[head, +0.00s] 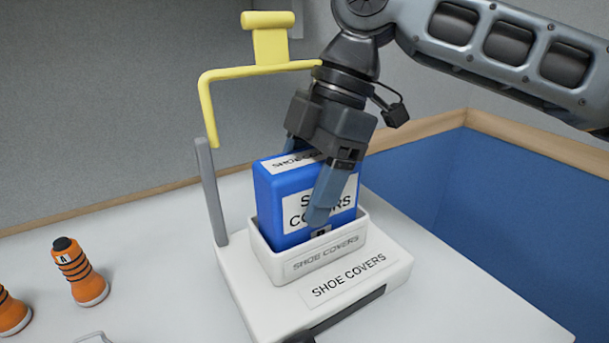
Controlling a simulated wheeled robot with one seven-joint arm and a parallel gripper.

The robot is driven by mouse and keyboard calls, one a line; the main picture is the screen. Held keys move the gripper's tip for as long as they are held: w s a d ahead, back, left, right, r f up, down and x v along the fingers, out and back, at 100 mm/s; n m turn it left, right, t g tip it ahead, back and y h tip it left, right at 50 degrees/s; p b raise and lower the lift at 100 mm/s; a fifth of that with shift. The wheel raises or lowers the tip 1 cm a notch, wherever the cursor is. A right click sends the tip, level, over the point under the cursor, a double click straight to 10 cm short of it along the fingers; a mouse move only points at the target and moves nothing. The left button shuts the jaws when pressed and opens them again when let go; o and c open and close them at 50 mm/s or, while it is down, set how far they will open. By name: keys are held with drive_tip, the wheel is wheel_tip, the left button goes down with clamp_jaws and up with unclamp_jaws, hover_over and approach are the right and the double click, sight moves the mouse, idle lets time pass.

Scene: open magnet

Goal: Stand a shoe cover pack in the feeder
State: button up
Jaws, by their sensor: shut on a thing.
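A blue shoe cover pack (277,202) with white labels stands upright in the white feeder tray (325,262), its lower part hidden behind the tray's front wall. The tray sits on the white feeder base (365,281), which is labelled SHOE COVERS. My gripper (305,185) comes down from above and is shut on the pack, one finger across its front label and the other mostly hidden behind it. I cannot tell whether the pack touches the tray floor.
A grey post (212,192) with a yellow bent bar (208,105) rises at the feeder's left, close to my arm. Orange-and-black bottle-like items (79,272) stand at the left. A blue wood-edged panel (520,210) is at the right. The white table (150,240) is clear between bottles and feeder.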

sight(317, 154)
drive_tip(key=shift+f, duration=0.1)
drive_tip(key=o, duration=1.4)
drive_tip(key=shift+c, duration=0.2)
drive_tip(key=shift+v, duration=3.85)
